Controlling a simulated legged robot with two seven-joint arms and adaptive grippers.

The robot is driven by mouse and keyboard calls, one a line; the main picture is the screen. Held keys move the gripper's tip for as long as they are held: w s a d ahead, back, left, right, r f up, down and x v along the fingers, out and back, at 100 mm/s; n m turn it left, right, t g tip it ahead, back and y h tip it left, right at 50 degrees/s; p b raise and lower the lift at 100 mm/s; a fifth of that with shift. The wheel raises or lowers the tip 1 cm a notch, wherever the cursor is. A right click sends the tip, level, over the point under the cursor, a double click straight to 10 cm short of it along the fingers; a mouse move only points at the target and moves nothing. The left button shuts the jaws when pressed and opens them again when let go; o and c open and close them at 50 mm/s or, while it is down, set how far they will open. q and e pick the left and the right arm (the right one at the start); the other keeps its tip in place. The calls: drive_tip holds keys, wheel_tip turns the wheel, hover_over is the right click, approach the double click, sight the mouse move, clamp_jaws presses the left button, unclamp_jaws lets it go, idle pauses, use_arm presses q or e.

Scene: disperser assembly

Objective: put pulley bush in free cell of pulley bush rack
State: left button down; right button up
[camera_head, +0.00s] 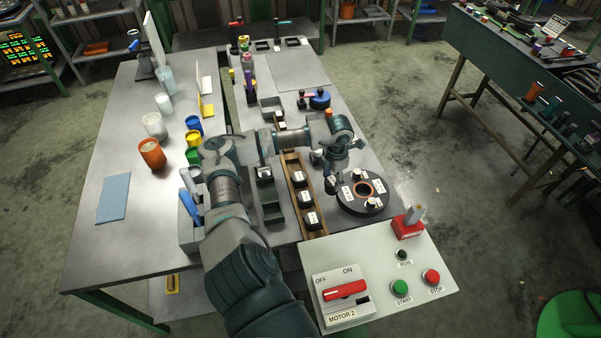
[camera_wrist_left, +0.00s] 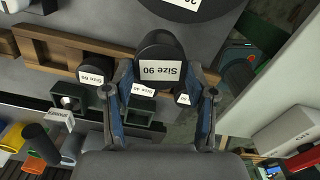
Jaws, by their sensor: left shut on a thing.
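My left gripper (camera_wrist_left: 160,72) is shut on a black cylindrical pulley bush (camera_wrist_left: 157,47) with a white "Size 90" label. In the head view the left gripper (camera_head: 333,184) points down between the rack and the round disc; the bush in it is hard to make out there. The brown wooden pulley bush rack (camera_head: 321,233) holds several dark bushes with white labels, such as one near its front end (camera_head: 312,219). In the wrist view the rack (camera_wrist_left: 38,32) shows below the held bush, with a "Size 60" bush (camera_wrist_left: 90,75) and a bare stretch at its left. My right gripper is out of view.
A round black disc (camera_head: 350,205) with labelled pieces stands right of the rack. Dark square bins (camera_head: 272,212) lie left of it. A motor control box (camera_head: 372,262) is at the front.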

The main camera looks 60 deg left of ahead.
use_arm(q)
drive_tip(key=a+r+n, duration=0.2)
drive_tip(key=a+n, duration=0.2)
drive_tip(key=a, duration=0.8)
drive_tip(key=n, duration=0.2)
hover_over(292, 169)
wheel_tip(292, 169, down, 4)
wheel_tip(292, 169, down, 4)
drive_tip(key=shift+w+r+b, duration=0.1)
drive_tip(key=shift+r+b, duration=0.05)
drive_tip(key=shift+b, duration=0.15)
drive_tip(key=shift+f, duration=0.2)
drive_tip(key=shift+c, duration=1.8)
unclamp_jaws()
drive_tip(key=shift+d, duration=0.1)
drive_tip(key=shift+r, duration=0.1)
wheel_tip(292, 169, up, 12)
drive_tip(key=shift+s, duration=0.35)
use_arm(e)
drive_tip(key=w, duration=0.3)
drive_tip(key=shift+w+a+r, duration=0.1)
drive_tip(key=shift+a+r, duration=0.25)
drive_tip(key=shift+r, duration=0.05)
